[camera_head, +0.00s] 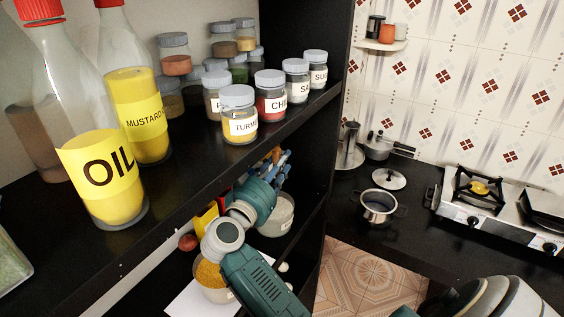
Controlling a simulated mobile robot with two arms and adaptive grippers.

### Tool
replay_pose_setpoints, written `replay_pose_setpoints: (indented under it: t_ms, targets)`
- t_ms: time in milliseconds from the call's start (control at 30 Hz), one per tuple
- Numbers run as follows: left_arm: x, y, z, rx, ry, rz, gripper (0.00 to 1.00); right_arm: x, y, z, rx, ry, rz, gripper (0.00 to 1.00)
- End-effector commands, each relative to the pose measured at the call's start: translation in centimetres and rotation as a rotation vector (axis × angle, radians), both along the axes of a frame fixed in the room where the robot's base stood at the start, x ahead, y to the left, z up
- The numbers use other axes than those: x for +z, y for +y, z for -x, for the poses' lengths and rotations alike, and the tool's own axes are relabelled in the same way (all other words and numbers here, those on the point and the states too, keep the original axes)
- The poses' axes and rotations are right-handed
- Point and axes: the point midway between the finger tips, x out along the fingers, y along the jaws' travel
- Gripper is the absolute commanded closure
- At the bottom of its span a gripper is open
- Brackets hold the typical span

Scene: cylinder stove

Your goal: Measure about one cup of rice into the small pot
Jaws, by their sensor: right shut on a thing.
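The small pot (377,208) is a steel pot standing open on the dark counter, with its lid (389,179) lying just behind it.
An oil bottle (97,165), a mustard bottle (138,115) and several spice jars stand on the upper shelf (190,185). A container of yellow grains (211,284) is below. The stove (480,205) is at right. Counter around the pot is mostly clear.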

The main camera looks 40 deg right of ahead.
Motion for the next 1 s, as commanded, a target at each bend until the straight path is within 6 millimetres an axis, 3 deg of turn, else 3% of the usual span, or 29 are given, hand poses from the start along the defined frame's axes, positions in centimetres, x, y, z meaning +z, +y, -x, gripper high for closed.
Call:
replay_pose_setpoints:
  t_ms: [167,500,1000]
  targets:
    - [-2.3,1.9,1.4,0.002,0.021,-0.023,0.6,-1.3,-0.1,0.0,-0.001,-0.003,0.003,1.0]
    - [-2.7,-1.8,-1.2,0.001,-0.019,0.021,0.6,-3.8,-0.1,0.0,0.0,0.001,0.001,1.0]
    - [-3.9,-0.3,-0.3,0.001,-0.004,0.003,0.6,-8.3,-0.1,0.0,0.0,0.001,0.001,1.0]
